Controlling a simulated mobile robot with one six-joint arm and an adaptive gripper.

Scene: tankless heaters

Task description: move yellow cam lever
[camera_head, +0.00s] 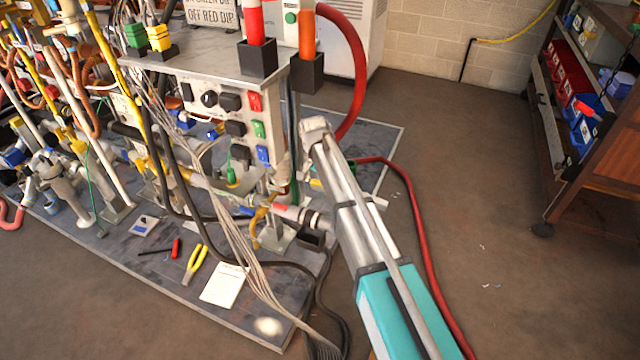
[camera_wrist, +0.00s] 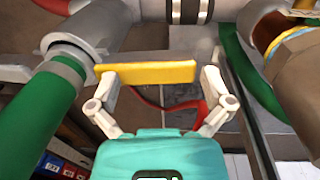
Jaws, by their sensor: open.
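The yellow cam lever (camera_wrist: 147,74) shows in the wrist view as a flat yellow bar lying crosswise at my fingertips. My gripper (camera_wrist: 158,82) has its two pale fingers spread apart, one near each end of the bar. The bar's left end overlaps the left fingertip in the picture, and its right end lies close to the right fingertip. I cannot tell whether either finger touches it. In the head view my arm reaches to the right side of the pipe rig, and the fingers cannot be made out there.
In the wrist view a green-sleeved pipe (camera_wrist: 45,118) stands at left, with a brown pipe (camera_wrist: 298,85) and green hose (camera_wrist: 250,75) at right. In the head view a red hose (camera_head: 412,200) runs beside my arm. Open floor (camera_head: 490,160) lies before the shelf (camera_head: 600,125).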

